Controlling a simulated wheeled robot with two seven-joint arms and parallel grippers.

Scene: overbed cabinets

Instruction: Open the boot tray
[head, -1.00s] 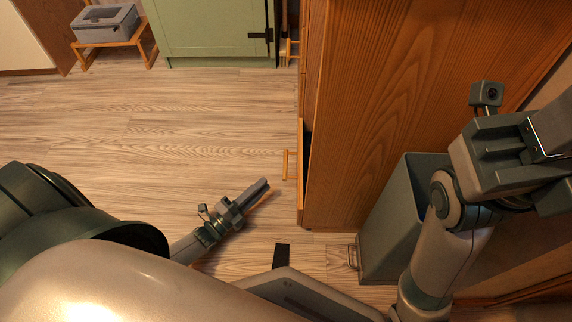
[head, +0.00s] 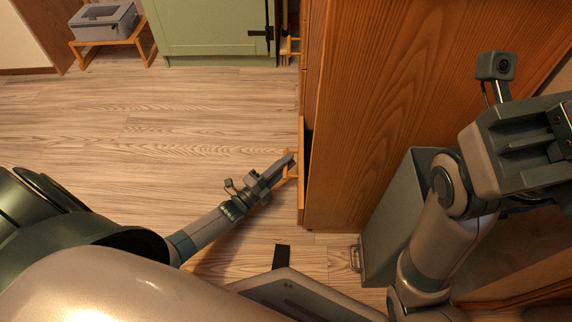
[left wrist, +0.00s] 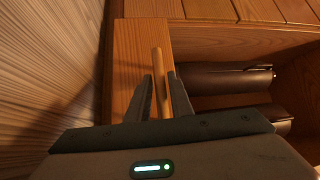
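The boot tray appears to be the low wooden drawer at the foot of the tall cabinet. Its front (head: 302,205) stands slightly out from the cabinet in the head view. Its wooden bar handle (head: 287,178) is partly hidden by my left gripper (head: 287,166). In the left wrist view, the drawer front (left wrist: 137,50) stands out with a gap behind it, where dark rolled shapes (left wrist: 225,80) show. The two fingers of my left gripper (left wrist: 159,95) are apart, on either side of the handle (left wrist: 158,68). I see no clear grip. My right gripper's fingers are out of frame.
The tall wooden cabinet (head: 400,100) rises right of the drawer. A grey-green bin (head: 385,235) stands beside it, near my right arm. A green cabinet (head: 210,30) and a grey box (head: 103,20) on a wooden stand are at the back. The floor (head: 150,120) left of the drawer is clear.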

